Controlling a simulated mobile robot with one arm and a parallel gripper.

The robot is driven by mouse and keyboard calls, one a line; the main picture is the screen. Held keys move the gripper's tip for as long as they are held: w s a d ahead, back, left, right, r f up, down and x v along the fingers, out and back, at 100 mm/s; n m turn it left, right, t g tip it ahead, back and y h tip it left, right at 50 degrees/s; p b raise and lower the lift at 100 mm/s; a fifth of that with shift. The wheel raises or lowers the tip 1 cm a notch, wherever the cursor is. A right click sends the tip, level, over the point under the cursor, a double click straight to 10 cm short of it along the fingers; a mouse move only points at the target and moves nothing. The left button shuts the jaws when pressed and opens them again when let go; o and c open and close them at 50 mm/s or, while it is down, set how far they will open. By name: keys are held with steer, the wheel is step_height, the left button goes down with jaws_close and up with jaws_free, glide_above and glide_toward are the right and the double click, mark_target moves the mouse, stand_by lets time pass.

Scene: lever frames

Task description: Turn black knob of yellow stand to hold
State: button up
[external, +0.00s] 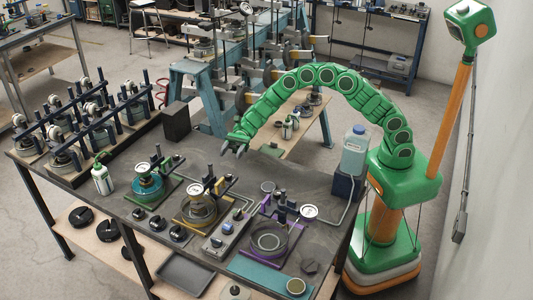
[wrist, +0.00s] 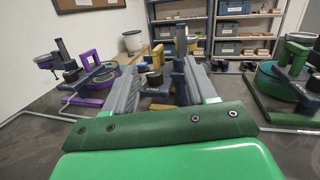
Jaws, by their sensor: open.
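The yellow stand (external: 183,222) is on the dark workbench in the external view, between a green-based stand and a purple-based one. It has a dark upright, a yellow handle-like part and a round white dial. In the wrist view the yellow stand (wrist: 191,41) is straight ahead, partly hidden by my fingers. A black knob-like part (wrist: 154,78) shows between the fingers; its setting is too small to read. My gripper (external: 235,147) is open and empty, above the bench's far side behind the stand. It also shows in the wrist view (wrist: 162,68), its fingers apart and not visibly touching the stand.
The purple stand (wrist: 94,80) is left and the green stand (wrist: 283,82) right in the wrist view. In the external view, a white bottle (external: 102,180), a dark block (external: 176,121) and a blue-capped jug (external: 355,151) stand around the bench. Thin pipes run behind the stands.

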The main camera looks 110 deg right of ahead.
mark_target(228, 176)
steer(key=shift+g+h, duration=0.3)
steer(key=shift+g, duration=0.6)
steer(key=shift+w+a+f, duration=0.4)
steer(key=shift+a+f, duration=0.15)
steer(key=shift+a, duration=0.5)
steer(key=shift+w+a+f, duration=0.35)
steer(key=shift+a+f, duration=0.2)
steer(key=shift+a, duration=0.5)
steer(key=shift+w+a+f, duration=0.4)
steer(key=shift+a+f, duration=0.15)
steer(key=shift+a, duration=0.5)
jaws_close()
steer(key=shift+s+m+t+h, duration=0.1)
steer(key=shift+m+t+h, duration=0.6)
steer(key=shift+t, duration=0.4)
jaws_free()
